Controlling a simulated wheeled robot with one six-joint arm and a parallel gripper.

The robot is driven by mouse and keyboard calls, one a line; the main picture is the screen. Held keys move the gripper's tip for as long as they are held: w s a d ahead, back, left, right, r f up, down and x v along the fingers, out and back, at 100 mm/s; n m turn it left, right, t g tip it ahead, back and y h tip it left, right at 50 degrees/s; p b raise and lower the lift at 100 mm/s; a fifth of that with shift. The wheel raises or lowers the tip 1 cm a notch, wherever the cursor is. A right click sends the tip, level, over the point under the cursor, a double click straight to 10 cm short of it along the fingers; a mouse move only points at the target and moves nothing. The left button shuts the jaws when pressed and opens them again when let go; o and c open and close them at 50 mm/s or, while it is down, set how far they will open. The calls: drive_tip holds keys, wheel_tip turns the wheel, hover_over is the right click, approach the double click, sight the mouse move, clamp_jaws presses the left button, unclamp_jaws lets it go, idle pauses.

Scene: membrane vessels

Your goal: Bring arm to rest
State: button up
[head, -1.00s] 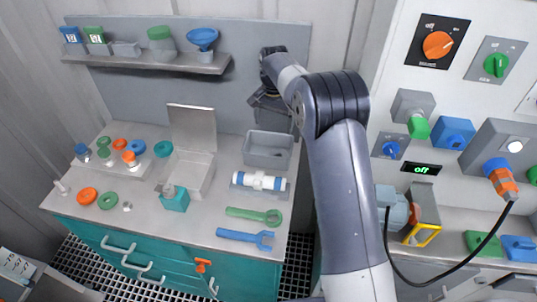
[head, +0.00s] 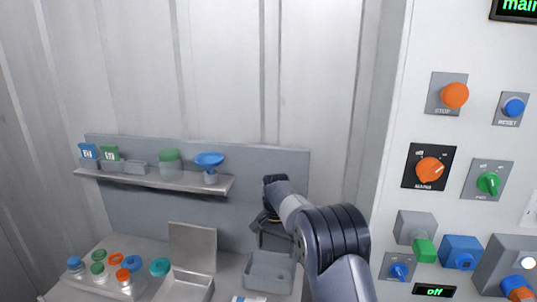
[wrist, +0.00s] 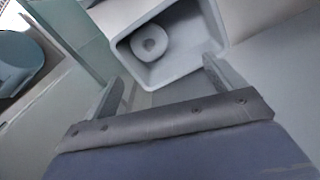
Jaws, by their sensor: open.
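My gripper (wrist: 164,86) is open in the wrist view, with its two fingers apart and nothing between them. A grey bin (wrist: 178,72) lies just beyond the fingertips, with a pale ring-shaped piece (wrist: 150,43) inside it. In the head view my arm reaches over the right end of the bench. My gripper (head: 273,238) is small and partly hidden there, close to the back panel and above the grey bin (head: 270,285).
A shelf (head: 150,182) on the back panel holds small boxes, a green-lidded jar (head: 170,163) and a blue funnel (head: 209,162). An open-lidded box (head: 193,250) stands left of the bin. A control panel with an orange stop button (head: 454,95) stands at right.

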wheel_tip(320, 180, down, 5)
drive_tip(key=shift+s+f+p, duration=0.1)
drive_tip(key=shift+f+p, duration=0.1)
drive_tip(key=shift+p, duration=0.35)
drive_tip(key=shift+r+p, duration=1.4)
drive_tip(key=shift+r, duration=0.85)
drive_tip(key=shift+f, duration=0.15)
